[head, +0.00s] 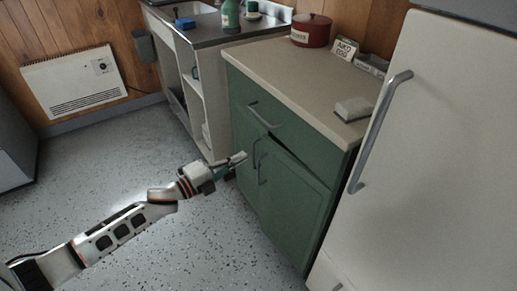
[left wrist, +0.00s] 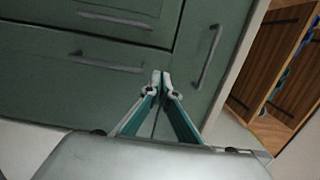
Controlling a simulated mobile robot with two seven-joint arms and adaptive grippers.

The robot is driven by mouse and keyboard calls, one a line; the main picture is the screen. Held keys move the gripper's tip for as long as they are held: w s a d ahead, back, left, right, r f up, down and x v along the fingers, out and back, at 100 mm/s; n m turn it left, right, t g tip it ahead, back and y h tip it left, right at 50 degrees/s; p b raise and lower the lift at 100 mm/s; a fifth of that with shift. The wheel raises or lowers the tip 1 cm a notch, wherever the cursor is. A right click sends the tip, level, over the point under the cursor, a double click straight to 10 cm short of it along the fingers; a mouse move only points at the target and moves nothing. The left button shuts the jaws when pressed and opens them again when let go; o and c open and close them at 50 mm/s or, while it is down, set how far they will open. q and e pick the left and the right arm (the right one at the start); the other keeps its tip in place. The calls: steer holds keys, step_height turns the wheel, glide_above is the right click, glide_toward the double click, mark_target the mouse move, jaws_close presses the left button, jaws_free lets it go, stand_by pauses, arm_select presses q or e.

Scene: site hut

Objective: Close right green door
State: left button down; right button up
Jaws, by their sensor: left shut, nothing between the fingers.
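The green cabinet (head: 232,92) stands under a beige worktop, with a drawer above two doors. The right green door (head: 292,205) has a dark wedge-shaped gap along its top edge, so it stands slightly ajar. Its grey bar handle (head: 263,167) is beside the left door's handle. My left gripper (head: 242,157) is shut and empty, just left of the two door handles; whether it touches the cabinet I cannot tell. In the left wrist view the shut fingertips (left wrist: 161,76) point at the green fronts, between bar handles. My right gripper is not in view.
A white fridge (head: 430,150) with a long grey handle stands close on the right. A sink unit with open shelves (head: 190,75) stands to the left. A red pot (head: 311,31) and small items sit on the worktop (head: 285,68). The speckled floor at left is clear.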

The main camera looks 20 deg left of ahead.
mark_target(265, 143)
arm_select(q)
steer(key=b+x, duration=0.1)
steer(key=x, duration=0.6)
steer(key=shift+w+d, duration=0.15)
steer(key=shift+w, duration=0.05)
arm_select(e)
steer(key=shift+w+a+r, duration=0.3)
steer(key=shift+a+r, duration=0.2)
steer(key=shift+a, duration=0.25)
arm_select(q)
steer(key=x, duration=0.3)
steer(key=shift+w, duration=0.3)
steer(key=shift+r, duration=0.2)
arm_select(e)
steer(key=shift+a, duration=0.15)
arm_select(q)
steer(key=shift+w, duration=0.1)
